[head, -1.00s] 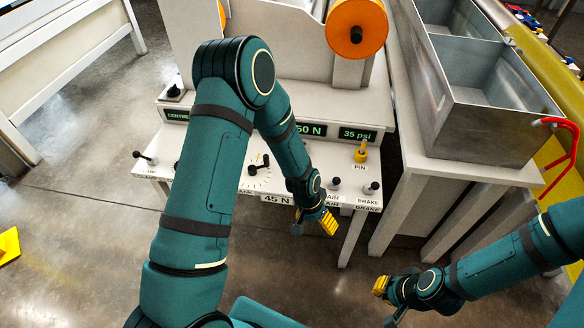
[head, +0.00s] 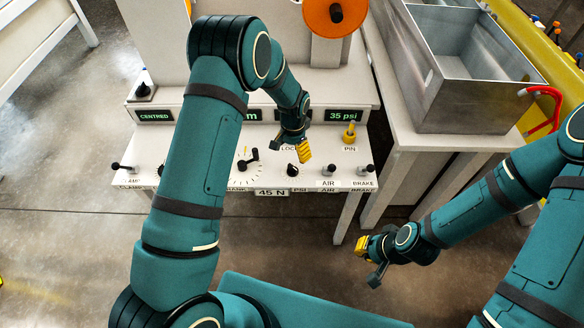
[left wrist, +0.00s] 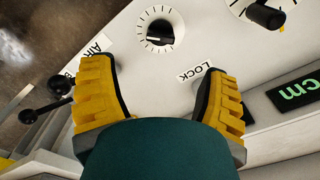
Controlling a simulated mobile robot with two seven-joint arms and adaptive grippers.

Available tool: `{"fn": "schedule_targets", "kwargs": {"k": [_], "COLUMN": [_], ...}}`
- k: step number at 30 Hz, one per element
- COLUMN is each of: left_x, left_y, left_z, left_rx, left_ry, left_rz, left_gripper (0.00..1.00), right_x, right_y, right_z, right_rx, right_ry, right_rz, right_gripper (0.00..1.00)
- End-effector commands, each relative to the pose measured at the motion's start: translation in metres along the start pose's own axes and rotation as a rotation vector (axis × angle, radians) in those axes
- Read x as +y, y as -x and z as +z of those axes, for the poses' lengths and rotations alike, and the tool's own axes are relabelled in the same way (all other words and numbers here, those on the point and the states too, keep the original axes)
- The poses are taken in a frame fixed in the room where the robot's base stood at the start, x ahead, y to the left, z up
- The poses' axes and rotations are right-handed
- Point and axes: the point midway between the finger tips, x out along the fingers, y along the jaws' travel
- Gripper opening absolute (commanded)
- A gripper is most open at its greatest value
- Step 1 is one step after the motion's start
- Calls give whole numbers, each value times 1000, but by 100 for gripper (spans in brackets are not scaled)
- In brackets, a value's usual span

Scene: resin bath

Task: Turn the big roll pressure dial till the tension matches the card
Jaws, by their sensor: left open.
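The larger dial (head: 248,160), with a black pointed handle and tick marks, is on the sloped white panel; it also shows at the top right of the left wrist view (left wrist: 265,16). A smaller black knob (head: 292,170) is right of it and shows with its white ring in the left wrist view (left wrist: 159,31). The card (head: 271,192) below reads 45 N. My left gripper (head: 291,148) is open and empty above the panel near the LOCK label, right of the larger dial. My arm hides the tension readout. My right gripper (head: 367,261) is open and empty over the floor.
AIR (head: 328,170) and BRAKE (head: 364,170) levers and a yellow PIN (head: 349,133) are on the panel's right. Readouts show CENTRED (head: 156,115) and 35 psi (head: 345,115). A metal bath (head: 470,100) stands at right; an orange roll (head: 336,14) is above.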

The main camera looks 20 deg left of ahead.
Motion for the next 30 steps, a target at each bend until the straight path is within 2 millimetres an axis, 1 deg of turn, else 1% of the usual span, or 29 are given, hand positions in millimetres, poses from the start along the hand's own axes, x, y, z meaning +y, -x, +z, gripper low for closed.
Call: {"fn": "schedule_targets", "kwargs": {"k": [1,6,12,15,18,21,29,30], "left_x": [0,0,0,0,0,0,0,0], "left_y": [-13,-47,-81,-93,-101,-104,-104,-104], "left_z": [0,1,1,0,0,0,0,0], "left_rx": [-2,-2,-1,0,0,1,2,2], "left_ry": [0,1,1,1,1,1,1,1], "left_rz": [0,1,1,0,0,0,0,0], "left_gripper": [76,76,76,76,76,76,76,73], "right_x": [1,3,5,5,6,6,6,6], "right_y": [-3,-8,-13,-15,-16,-16,-16,-16], "right_z": [1,1,0,0,0,0,0,0], "right_rx": [-2,-2,1,3,3,4,4,4], "right_ry": [0,1,2,2,2,3,2,2], "right_rz": [0,0,0,0,0,0,0,0], "right_gripper": [0,0,0,0,0,0,0,0]}}
